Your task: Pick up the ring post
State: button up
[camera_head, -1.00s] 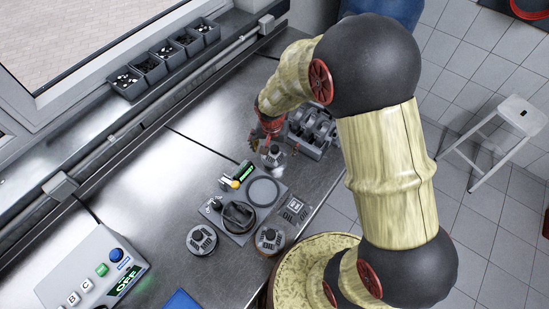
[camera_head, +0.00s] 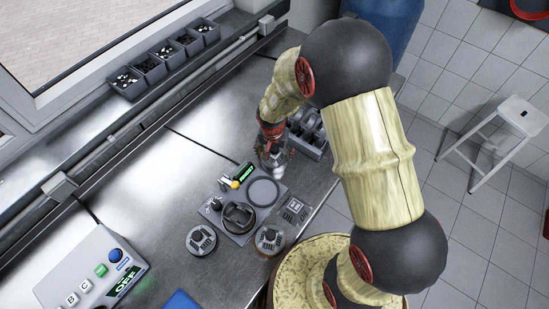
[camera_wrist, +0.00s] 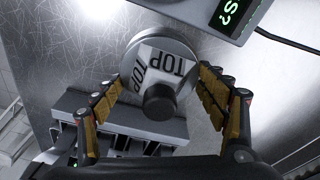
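The ring post, which I take to be the round grey piece (camera_wrist: 143,65) with a dark knob and white "TOP" labels, stands on the metal bench in the wrist view. My gripper (camera_wrist: 162,76) has its jointed fingers spread on the left and right of it, tips close to its rim. I see no clear grip, and whether the tips touch it I cannot tell. In the head view my gripper (camera_head: 272,158) is down over the post and hides most of it.
A grey plate with a round ring (camera_head: 263,192) and a green display (camera_head: 243,172) is close by. Two round grey pieces (camera_head: 201,240) (camera_head: 270,240) and an oil plate (camera_head: 296,209) stand nearer. A grey slotted block (camera_head: 308,140) stands behind right.

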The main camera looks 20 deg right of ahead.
jog(key=c, duration=0.9)
jog(key=shift+r, duration=0.15)
